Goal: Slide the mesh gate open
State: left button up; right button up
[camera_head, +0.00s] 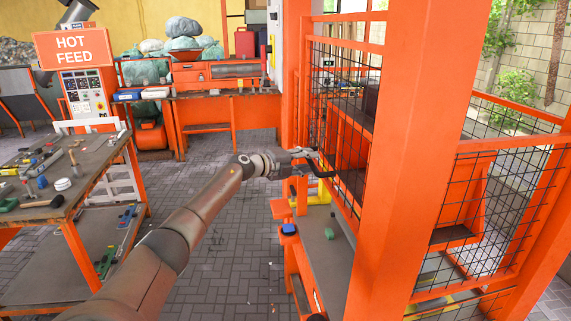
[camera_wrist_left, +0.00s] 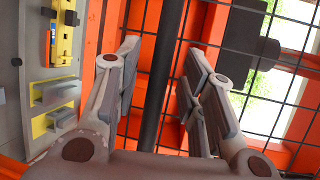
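The mesh gate (camera_head: 345,62), a black wire grid in an orange frame, stands right of centre in the head view. A dark bar-like handle (camera_head: 322,170) shows on its near face. My left gripper (camera_head: 308,155) reaches in from the left and is close to this handle. In the left wrist view, the fingers of my left gripper (camera_wrist_left: 160,50) are spread apart. The dark upright handle bar (camera_wrist_left: 155,85) lies between them, with gaps visible on both sides. The mesh (camera_wrist_left: 225,60) and orange frame are behind it. My right gripper is not in view.
A thick orange post (camera_head: 400,160) stands right of the gate. A grey ledge (camera_head: 325,245) with small items is below it. A tool-covered workbench (camera_head: 100,165) is at left, and an orange bench (camera_head: 215,105) at the back. The paved floor (camera_head: 235,240) between is clear.

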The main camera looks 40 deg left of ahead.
pick_arm(q)
jog(key=v, duration=1)
jog(key=shift+s, duration=0.25)
jog(key=shift+a+r, duration=0.1)
jog(key=shift+r, duration=0.05)
